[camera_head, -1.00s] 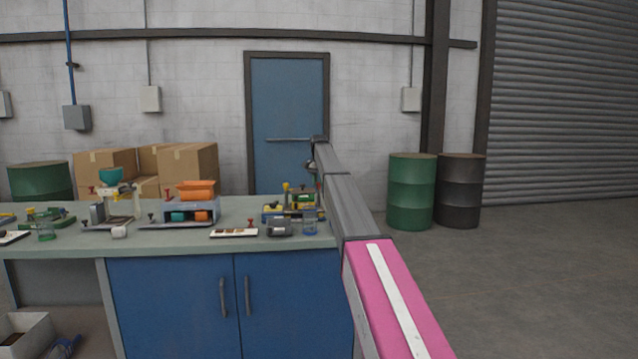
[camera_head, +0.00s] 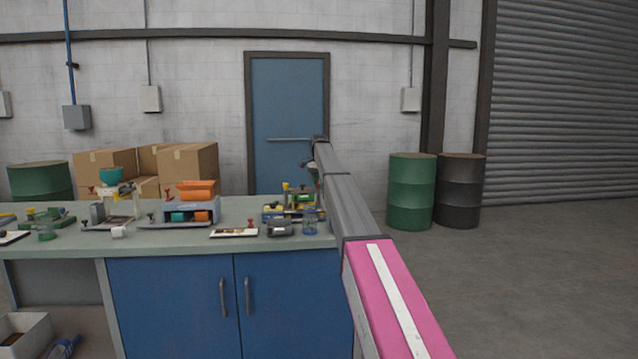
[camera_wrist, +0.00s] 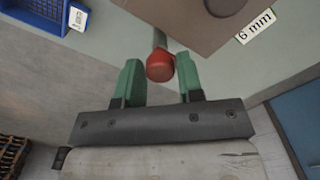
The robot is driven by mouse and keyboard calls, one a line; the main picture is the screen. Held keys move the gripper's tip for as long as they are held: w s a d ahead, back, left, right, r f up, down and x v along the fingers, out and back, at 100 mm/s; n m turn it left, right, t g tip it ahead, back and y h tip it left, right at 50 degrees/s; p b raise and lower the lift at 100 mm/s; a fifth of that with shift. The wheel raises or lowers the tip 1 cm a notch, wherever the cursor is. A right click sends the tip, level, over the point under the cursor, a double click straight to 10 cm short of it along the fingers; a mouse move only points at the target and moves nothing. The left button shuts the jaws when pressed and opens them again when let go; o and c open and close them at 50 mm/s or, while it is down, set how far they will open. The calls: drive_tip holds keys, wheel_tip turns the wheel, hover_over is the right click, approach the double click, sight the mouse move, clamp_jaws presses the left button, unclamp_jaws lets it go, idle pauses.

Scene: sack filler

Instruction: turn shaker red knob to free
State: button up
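In the wrist view, a red round knob (camera_wrist: 160,66) sits on a grey stem. My gripper (camera_wrist: 158,68) has two green fingers spread, one on each side of the knob. The knob lies near the fingertips, and I cannot tell whether either finger touches it. The body that the stem belongs to is mostly out of this view. In the head view, my arm reaches forward over the right end of the bench, and the gripper at its far end is too small to read.
The wrist view shows a brown plate (camera_wrist: 185,18), a "6 mm" label (camera_wrist: 256,26) and a blue tray (camera_wrist: 40,12). On the bench (camera_head: 60,248) stand an orange-topped machine (camera_head: 196,189) and several small devices. Barrels (camera_head: 412,190) stand right of my arm; the floor there is clear.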

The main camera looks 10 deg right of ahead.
drive_tip(key=shift+o, duration=1.3)
drive_tip(key=shift+r, duration=0.1)
wheel_tip(320, 180, up, 11)
drive_tip(key=shift+f, duration=0.2)
